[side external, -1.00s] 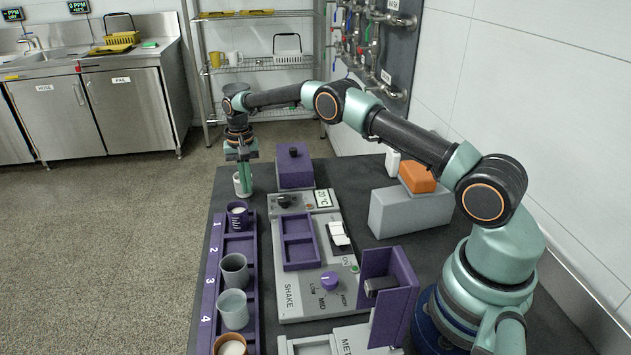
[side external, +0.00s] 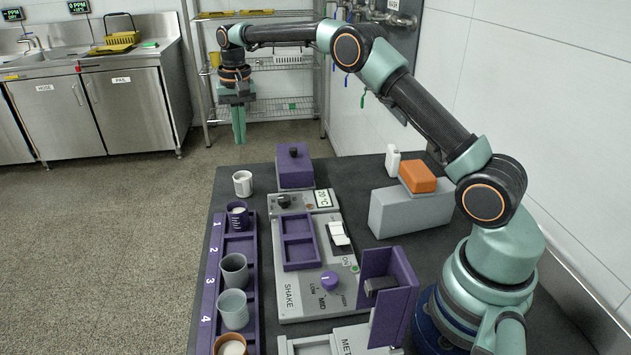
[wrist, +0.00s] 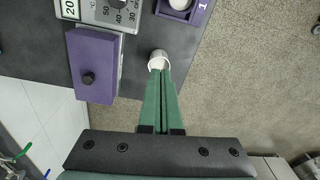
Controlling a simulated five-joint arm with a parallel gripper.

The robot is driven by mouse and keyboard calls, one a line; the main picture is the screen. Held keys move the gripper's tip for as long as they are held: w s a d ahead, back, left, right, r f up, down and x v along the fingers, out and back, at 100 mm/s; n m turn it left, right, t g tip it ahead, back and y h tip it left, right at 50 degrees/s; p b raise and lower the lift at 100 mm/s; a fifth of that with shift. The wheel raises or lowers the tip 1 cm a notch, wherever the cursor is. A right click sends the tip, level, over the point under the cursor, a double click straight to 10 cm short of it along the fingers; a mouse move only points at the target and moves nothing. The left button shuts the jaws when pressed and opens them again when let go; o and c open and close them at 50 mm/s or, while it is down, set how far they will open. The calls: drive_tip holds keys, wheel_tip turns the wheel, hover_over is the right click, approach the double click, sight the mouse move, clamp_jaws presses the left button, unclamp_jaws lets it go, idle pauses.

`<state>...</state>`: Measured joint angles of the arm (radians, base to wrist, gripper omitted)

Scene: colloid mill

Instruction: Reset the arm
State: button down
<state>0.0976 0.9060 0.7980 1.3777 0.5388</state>
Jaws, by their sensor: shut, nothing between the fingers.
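My gripper (side external: 239,126) is raised in the air at the far left end of the table, its green fingers pointing down, shut and empty. In the wrist view the shut fingers (wrist: 160,85) point toward a white cup (wrist: 158,60) and overlap its edge in the picture. In the side view the white cup (side external: 243,183) stands upright on the dark table, below the gripper and clear of it.
A purple rack (side external: 210,290) with several cups runs along the table's left edge. A grey shaker panel (side external: 308,295) and a purple lidded box (side external: 295,172) stand beside it. An orange block (side external: 417,177) lies on a grey box (side external: 405,212). A wire shelf (side external: 270,105) stands behind.

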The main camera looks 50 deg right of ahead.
drive_tip(key=s+a+r+n+t, duration=0.3)
drive_tip(key=s+r, duration=0.9)
drive_tip(key=s+a+f+n+t, duration=0.1)
drive_tip(key=s+f+n, duration=0.1)
drive_tip(key=s, duration=0.6)
drive_tip(key=s+a+f+n+t, duration=0.1)
drive_tip(key=s+f+n, duration=0.1)
drive_tip(key=s, duration=0.6)
drive_tip(key=shift+s+a+f, duration=0.25)
drive_tip(key=shift+a, duration=0.05)
